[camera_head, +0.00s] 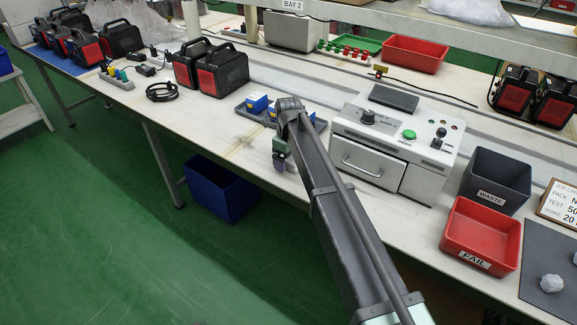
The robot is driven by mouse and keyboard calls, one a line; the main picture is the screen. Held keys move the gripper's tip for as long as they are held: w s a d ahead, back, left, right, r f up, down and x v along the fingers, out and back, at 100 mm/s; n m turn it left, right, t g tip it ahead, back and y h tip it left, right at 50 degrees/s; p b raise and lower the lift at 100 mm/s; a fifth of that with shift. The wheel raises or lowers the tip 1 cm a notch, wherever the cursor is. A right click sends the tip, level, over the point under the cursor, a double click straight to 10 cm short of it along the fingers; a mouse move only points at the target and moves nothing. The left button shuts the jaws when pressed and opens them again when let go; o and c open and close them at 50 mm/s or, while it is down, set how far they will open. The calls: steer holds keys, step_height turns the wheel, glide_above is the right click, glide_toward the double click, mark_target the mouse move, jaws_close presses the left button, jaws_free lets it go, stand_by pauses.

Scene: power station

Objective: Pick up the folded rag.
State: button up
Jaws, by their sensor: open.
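I cannot make out a folded rag for certain in the head view. Two crumpled pale grey wads, one of them the nearer wad (551,283), lie on the dark mat (538,250) at the right edge; they look balled up, not folded. My gripper (282,163) is at the far end of my arm, over the front edge of the bench, just in front of a grey tray with blue and yellow blocks. It is open, with no held object visible. My arm hides part of it and of the tray.
A tester box (390,145) stands right of my arm. Beyond it are the black WASTE bin (495,180) and red FAIL tray (480,235). Black-and-red packs (210,68) and a coiled cable (161,92) lie left. A blue bin (220,188) stands under the bench.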

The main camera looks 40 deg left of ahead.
steer(key=shift+r, duration=0.1)
steer(key=c, duration=1)
step_height(320, 180, up, 20)
steer(key=p, duration=2)
